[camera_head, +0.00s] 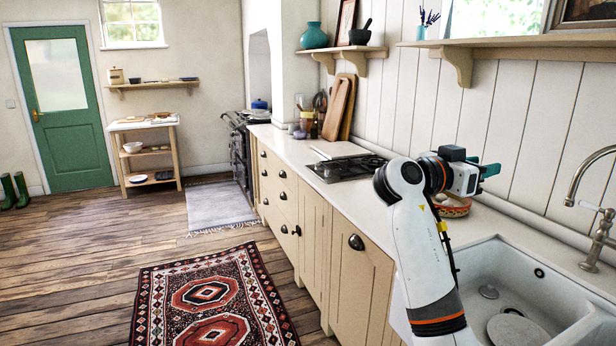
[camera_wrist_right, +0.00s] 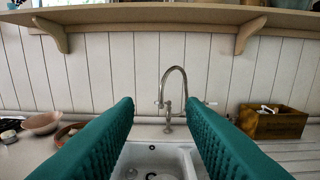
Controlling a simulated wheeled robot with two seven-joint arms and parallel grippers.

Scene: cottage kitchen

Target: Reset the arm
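My right arm rises from the bottom of the head view, in front of the counter and sink. My right gripper (camera_head: 486,171) has green fingers and is held above the counter, beside a patterned bowl (camera_head: 452,207). In the right wrist view the two green fingers of this gripper (camera_wrist_right: 160,135) stand wide apart with nothing between them. Beyond them are the tap (camera_wrist_right: 172,95) and the white sink (camera_wrist_right: 155,160). My left gripper does not show in either view.
The white sink (camera_head: 482,262) lies at the right, with a round plate in it and a tap (camera_head: 590,215) behind. A hob (camera_head: 345,167) is set in the counter. A wooden shelf (camera_head: 520,42) overhangs the wall. A wooden box (camera_wrist_right: 272,122) stands right of the sink.

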